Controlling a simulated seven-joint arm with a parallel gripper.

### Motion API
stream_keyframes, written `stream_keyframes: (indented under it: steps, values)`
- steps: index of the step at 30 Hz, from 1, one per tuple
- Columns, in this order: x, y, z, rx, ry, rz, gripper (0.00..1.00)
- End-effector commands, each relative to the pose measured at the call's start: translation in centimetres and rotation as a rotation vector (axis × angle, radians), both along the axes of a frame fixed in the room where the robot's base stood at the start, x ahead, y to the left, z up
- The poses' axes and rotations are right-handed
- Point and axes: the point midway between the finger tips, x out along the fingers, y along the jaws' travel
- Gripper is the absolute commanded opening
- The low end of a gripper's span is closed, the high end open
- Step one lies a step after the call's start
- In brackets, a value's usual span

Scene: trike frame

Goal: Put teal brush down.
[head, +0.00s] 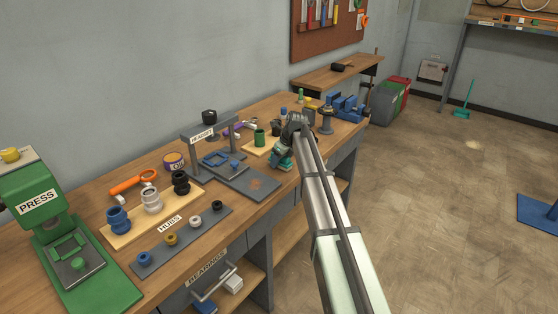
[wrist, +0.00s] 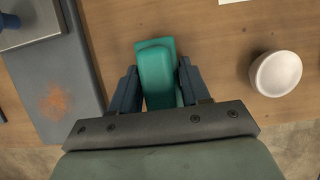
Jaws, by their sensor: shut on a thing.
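The teal brush (wrist: 156,72) is between the two dark fingers of my gripper (wrist: 159,88) in the wrist view, over the wooden bench top. My gripper is shut on it. In the head view my gripper (head: 284,153) is at the right part of the bench, and a bit of the teal brush (head: 285,163) shows below it, partly hidden by my arm. I cannot tell whether the brush touches the wood.
The grey fixture plate (wrist: 45,82) with an orange-brown patch lies left of the brush. A white round cup (wrist: 275,74) stands to the right on the bench (wrist: 222,52). The bench's front edge is near. In the head view a blue vise (head: 346,107) stands farther back.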

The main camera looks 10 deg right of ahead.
Motion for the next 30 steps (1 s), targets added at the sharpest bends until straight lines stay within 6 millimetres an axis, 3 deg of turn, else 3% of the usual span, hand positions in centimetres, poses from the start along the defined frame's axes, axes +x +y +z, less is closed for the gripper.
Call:
stream_keyframes:
  steps: [14,15,23,30]
  values:
    - [0.0,0.0,-0.61,0.0,0.0,0.0,0.18]
    - [0.0,0.0,-0.68,0.0,0.0,0.0,0.47]
    - [-0.1,0.1,-0.78,0.001,0.003,0.001,0.72]
    - [-0.31,0.26,-0.9,0.003,0.008,0.004,0.72]
